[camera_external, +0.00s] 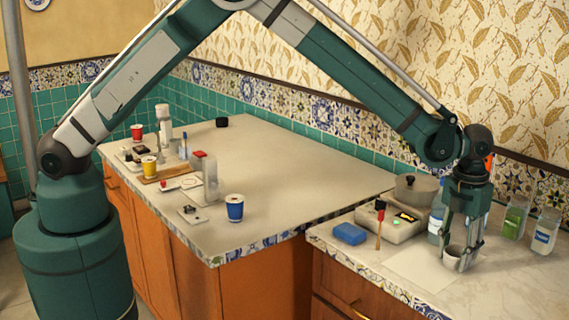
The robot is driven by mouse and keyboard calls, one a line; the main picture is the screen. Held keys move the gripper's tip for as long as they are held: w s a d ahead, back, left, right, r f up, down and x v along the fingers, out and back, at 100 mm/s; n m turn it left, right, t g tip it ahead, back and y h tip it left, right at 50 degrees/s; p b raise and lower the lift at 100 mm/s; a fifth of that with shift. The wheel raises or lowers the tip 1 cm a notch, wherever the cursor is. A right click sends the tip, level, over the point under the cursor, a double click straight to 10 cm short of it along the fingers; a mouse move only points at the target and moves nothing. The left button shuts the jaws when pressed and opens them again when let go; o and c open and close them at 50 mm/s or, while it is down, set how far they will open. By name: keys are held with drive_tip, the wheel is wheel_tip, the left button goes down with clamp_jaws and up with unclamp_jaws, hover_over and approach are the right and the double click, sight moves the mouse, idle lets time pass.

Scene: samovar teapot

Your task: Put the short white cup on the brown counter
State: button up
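A short white cup (452,259) is at the right part of the external view, low over or on the light counter at the right. My gripper (462,260) points down at the cup, with its fingers around or right beside it. They partly hide the cup. I cannot tell whether the fingers press on it or whether its base touches the surface. The larger counter on the left has a brownish-grey top (290,190) and orange-brown wooden sides.
Near the cup are a blue sponge (350,233), a red-and-black-headed tool (379,222), a grey pot (415,190) and a green-labelled glass (515,218). The left counter holds a blue cup (234,207), a yellow cup (149,166) and a red cup (137,132). Its middle and right are clear.

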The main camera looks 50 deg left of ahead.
drive_tip(key=o, duration=0.4)
drive_tip(key=shift+r, duration=0.2)
wheel_tip(320, 180, up, 12)
drive_tip(key=shift+p, duration=0.4)
idle(0.3)
idle(0.6)
